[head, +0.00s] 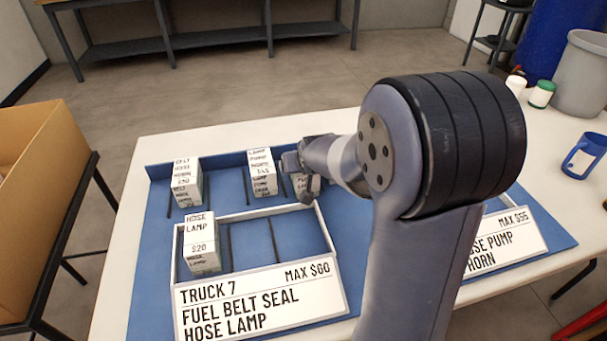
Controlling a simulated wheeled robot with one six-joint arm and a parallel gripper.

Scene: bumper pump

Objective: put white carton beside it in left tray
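The left tray (275,267) is blue inside with a white rim, and its sign reads TRUCK 7, MAX $60, FUEL BELT SEAL HOSE LAMP. A white carton (200,242) marked HOSE LAMP $20 stands in its left part; the slots beside it look empty. Behind the tray stand a white carton (187,183) marked $30, a white carton (262,172) that seems marked $45, and a partly hidden carton (304,188) with PUMP on it. My gripper (306,188) is at this last carton, its fingers pointing down. Whether it grips the carton cannot be told.
The right tray's sign (505,240) reads MAX $55; my arm hides most of that tray. A blue mug (583,156), a grey bin (583,75) and a green-and-white jar (541,94) are at right. A cardboard box (38,175) stands left of the table.

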